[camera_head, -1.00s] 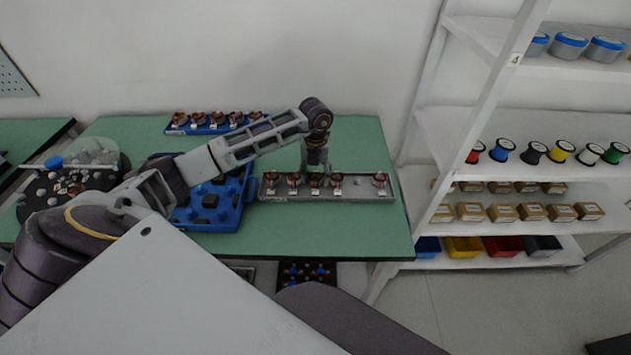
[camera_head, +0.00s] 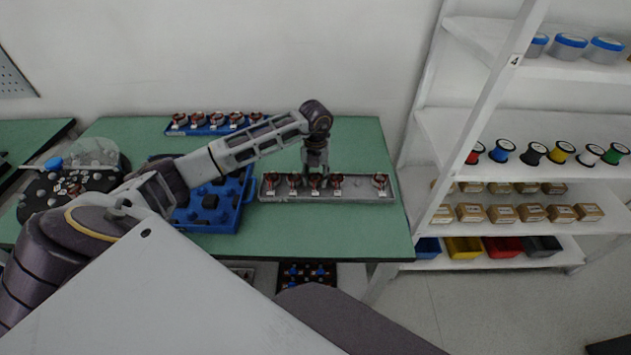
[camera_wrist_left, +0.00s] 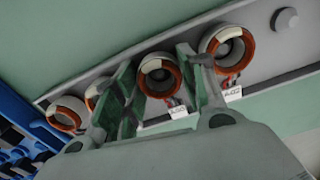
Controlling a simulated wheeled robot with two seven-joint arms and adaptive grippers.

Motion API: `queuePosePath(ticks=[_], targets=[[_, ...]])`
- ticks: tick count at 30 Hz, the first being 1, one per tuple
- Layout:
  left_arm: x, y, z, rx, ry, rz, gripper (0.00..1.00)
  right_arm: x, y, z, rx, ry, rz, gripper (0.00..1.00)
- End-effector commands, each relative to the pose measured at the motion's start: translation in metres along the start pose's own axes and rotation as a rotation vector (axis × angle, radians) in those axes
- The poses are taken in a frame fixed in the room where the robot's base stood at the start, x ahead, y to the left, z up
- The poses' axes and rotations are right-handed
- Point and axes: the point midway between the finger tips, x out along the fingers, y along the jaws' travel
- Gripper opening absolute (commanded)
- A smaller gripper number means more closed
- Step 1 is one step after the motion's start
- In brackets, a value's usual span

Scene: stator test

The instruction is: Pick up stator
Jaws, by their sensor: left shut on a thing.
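Several stators stand in a row on a grey tray (camera_head: 282,199) on the green table; they are copper-red rings with white tags. My left gripper (camera_head: 315,172) points down at the middle stator (camera_head: 315,183) of the row. In the left wrist view, the fingers of this gripper (camera_wrist_left: 157,66) stand on both sides of that stator (camera_wrist_left: 158,76) and are shut on it. The stator appears upright and still on the tray. A neighbouring stator (camera_wrist_left: 228,46) stands just right of the fingers, and two more show to the left, one partly hidden by a finger. My right gripper is out of view.
An empty peg (camera_wrist_left: 286,20) sits on the tray. A blue rack with more stators (camera_head: 212,129) stands at the back. A blue tray (camera_head: 235,205) lies left of the grey one. White shelves (camera_head: 500,180) stand right. The table in front of the grey tray is clear.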

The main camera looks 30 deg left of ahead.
Motion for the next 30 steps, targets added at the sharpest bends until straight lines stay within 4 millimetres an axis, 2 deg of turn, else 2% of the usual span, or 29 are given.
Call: queuePosePath(ticks=[5,11,24,30], targets=[[-0.003,0.000,0.001,0.000,-0.001,-0.001,0.14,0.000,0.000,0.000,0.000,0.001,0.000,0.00],[-0.016,0.000,0.001,-0.001,-0.003,0.000,0.14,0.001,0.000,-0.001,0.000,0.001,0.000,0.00],[-0.078,0.000,0.001,0.000,-0.003,-0.001,0.14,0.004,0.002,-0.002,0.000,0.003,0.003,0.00],[-0.095,0.000,0.001,-0.001,-0.001,0.000,0.14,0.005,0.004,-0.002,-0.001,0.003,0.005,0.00]])
